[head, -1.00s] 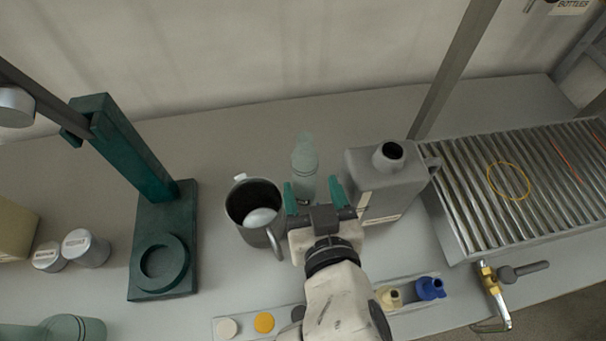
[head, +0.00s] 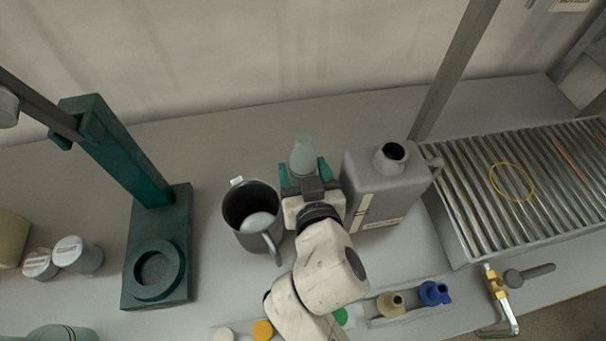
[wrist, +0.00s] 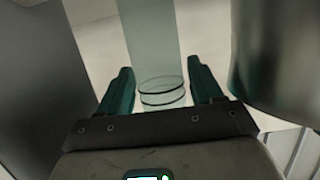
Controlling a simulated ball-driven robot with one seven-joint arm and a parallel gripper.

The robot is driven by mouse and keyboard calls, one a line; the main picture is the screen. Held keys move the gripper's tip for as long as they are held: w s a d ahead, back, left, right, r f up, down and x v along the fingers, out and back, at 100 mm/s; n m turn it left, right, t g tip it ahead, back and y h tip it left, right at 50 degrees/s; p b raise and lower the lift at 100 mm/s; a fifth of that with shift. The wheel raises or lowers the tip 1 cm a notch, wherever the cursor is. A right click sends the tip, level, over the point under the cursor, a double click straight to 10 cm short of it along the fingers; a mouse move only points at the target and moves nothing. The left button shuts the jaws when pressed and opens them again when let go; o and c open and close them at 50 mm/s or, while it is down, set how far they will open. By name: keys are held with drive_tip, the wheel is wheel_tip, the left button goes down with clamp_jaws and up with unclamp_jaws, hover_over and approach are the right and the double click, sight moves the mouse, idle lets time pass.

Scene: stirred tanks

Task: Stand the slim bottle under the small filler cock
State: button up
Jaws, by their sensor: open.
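The slim bottle (head: 303,150) is pale green, translucent and upright on the bench, between a grey mug and a grey canister. My gripper (head: 304,170) is open at its near side, with a teal finger on either side of its body. In the wrist view the bottle (wrist: 158,45) stands between the two spread fingers (wrist: 161,68), with dark rings low on its body. A gap shows on both sides, and the bottle's lower part is hidden in the head view. A brass cock (head: 494,279) with a grey lever is at the bench's front right; I cannot tell whether it is the small filler cock.
The mug (head: 240,232) is close left of my gripper, the canister (head: 375,190) close right. A dark green stand (head: 165,290) with a ring is further left. A ribbed metal drainer (head: 470,215) lies right. The bench behind the bottle is clear.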

drive_tip(key=x, duration=0.3)
drive_tip(key=c, duration=0.8)
